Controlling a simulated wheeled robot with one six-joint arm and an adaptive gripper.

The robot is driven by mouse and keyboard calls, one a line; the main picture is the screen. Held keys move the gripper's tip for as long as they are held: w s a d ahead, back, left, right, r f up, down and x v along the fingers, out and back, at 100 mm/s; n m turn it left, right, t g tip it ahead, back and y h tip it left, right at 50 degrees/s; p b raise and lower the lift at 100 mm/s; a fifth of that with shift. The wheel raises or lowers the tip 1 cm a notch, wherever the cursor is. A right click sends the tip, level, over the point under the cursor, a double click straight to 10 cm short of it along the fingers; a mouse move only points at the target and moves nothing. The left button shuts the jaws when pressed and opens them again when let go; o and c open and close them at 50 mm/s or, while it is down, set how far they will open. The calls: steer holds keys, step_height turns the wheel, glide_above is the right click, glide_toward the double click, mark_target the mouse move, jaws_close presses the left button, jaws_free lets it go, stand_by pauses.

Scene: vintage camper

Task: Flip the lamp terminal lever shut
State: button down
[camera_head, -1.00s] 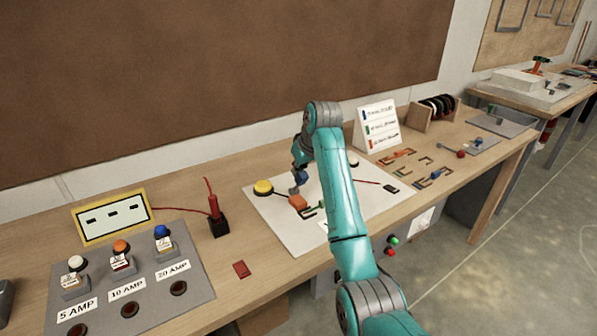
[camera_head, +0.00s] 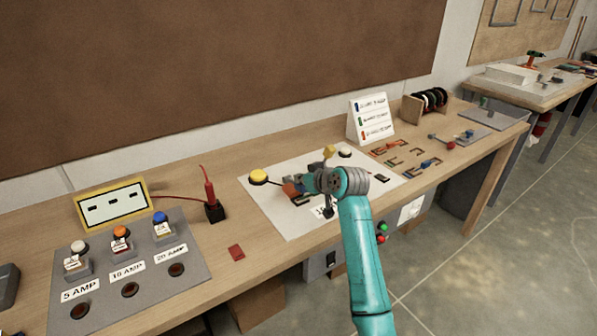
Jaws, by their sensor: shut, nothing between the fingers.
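A white board (camera_head: 276,220) lies on the bench with a round yellow-topped part (camera_head: 258,176) at its left. An orange block (camera_head: 290,191), possibly a terminal, shows beside my gripper (camera_head: 300,183). My gripper is shut and empty, low over the middle of the board, partly hidden by my own wrist. I cannot tell whether it touches the block. A small yellow part (camera_head: 328,152) stands just behind my wrist; it may be the lamp. The lamp terminal lever cannot be made out, so its position is unclear.
A red-handled probe (camera_head: 210,193) stands in a black holder to the left. A grey amp panel (camera_head: 150,268) lies far left.

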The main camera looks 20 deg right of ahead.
mark_target(304, 192)
steer(key=shift+s+d+f+t, duration=0.1)
steer(key=shift+s+f+t, duration=0.1)
steer(key=shift+f+t, duration=0.15)
steer(key=shift+s+d+f, duration=0.1)
steer(key=shift+s+f, duration=0.15)
steer(key=shift+f, duration=0.35)
steer(key=shift+s+d+f, duration=0.1)
steer(key=shift+s+f, duration=0.1)
steer(key=shift+f, duration=0.35)
steer(key=shift+f, duration=0.3)
steer(key=shift+r, duration=0.55)
step_height(304, 192, up, 4)
steer(key=shift+a+r, duration=0.1)
steer(key=f+v, duration=0.1)
steer(key=v, duration=0.8)
steer(key=shift+s+d+f, duration=0.25)
steer(key=shift+s+d, duration=0.1)
steer(key=shift+s, duration=0.35)
